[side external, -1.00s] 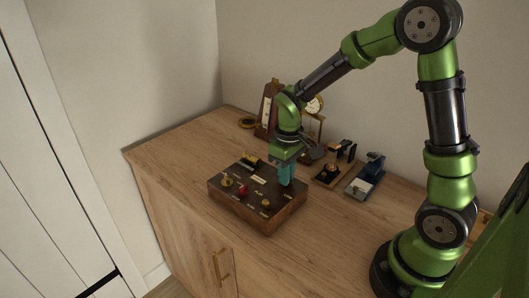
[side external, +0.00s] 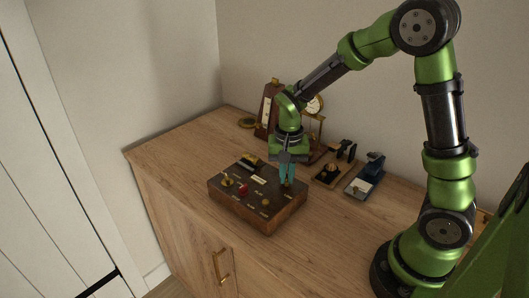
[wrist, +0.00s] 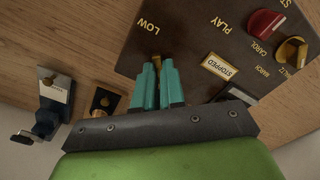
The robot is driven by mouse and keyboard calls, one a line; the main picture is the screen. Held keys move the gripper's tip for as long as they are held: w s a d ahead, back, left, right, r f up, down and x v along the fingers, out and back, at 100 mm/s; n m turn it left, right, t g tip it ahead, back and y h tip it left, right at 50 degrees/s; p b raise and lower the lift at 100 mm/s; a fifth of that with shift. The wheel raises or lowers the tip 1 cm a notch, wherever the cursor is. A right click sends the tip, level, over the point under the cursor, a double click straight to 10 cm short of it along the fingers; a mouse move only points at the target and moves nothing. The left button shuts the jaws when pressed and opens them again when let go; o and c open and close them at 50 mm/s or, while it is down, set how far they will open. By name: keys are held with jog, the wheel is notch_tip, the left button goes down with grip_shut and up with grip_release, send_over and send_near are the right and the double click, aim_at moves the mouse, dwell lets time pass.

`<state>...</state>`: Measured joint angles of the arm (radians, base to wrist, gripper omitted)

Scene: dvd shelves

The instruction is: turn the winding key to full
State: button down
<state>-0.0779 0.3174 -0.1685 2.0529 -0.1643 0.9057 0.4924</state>
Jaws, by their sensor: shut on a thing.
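The winding key is a small brass piece that shows between my fingertips in the wrist view (wrist: 157,58). It sits near the back right corner of the dark wooden music box (side external: 272,219), beside the word LOW. My gripper (side external: 287,181) points down over that corner and is shut on the key. The fingers hide most of the key, so its exact angle cannot be told. A plate on the box top reads STOPPED (wrist: 220,66).
The box top also carries a red knob (wrist: 265,22), a brass selector knob (wrist: 292,52) and another brass knob (side external: 265,203). Behind stand a clock (side external: 314,105), a metronome-like wooden case (side external: 267,112) and a blue stapler-like device (side external: 374,164). The cabinet top at left is clear.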

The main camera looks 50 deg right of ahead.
jog(key=shift+m, duration=0.8)
jog(key=c, duration=1.2)
grip_release()
notch_tip(320, 180, up, 17)
